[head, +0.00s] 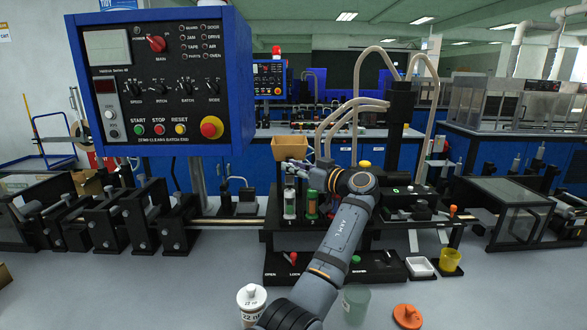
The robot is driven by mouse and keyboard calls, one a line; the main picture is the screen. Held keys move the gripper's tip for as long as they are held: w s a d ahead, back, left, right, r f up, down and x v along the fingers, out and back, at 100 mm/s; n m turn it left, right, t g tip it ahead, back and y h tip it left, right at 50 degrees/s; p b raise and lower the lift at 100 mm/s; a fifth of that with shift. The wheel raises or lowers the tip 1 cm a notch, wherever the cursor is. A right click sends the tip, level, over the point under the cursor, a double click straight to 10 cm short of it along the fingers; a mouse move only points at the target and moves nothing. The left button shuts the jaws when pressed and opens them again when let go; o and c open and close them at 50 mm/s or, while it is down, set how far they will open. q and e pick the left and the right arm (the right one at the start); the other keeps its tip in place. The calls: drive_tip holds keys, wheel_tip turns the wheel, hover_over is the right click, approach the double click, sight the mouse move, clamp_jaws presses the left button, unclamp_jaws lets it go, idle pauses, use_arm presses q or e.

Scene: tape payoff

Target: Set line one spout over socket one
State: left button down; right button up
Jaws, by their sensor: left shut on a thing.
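My left arm reaches up from the bottom, and my left gripper (300,168) is at the centre of the head view, pointing left. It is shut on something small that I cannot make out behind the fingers. Several beige hoses (345,106) curve from a black column (400,105) and come down just above and behind the gripper. I cannot tell which hose is line one, nor whether its spout is in the fingers. My right gripper is not in view.
A tan bin (290,148) sits just behind the gripper. A blue control panel (160,85) stands at upper left. In front are a white lidded jar (251,300), a translucent green cup (356,303), an orange lid (407,316) and a yellow cup (449,260).

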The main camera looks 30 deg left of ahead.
use_arm(q)
drive_tip(key=c, duration=1.3)
unclamp_jaws()
drive_tip(key=shift+r, duration=0.1)
drive_tip(key=shift+o, duration=0.2)
drive_tip(key=v, duration=1.2)
drive_tip(key=shift+w, duration=0.1)
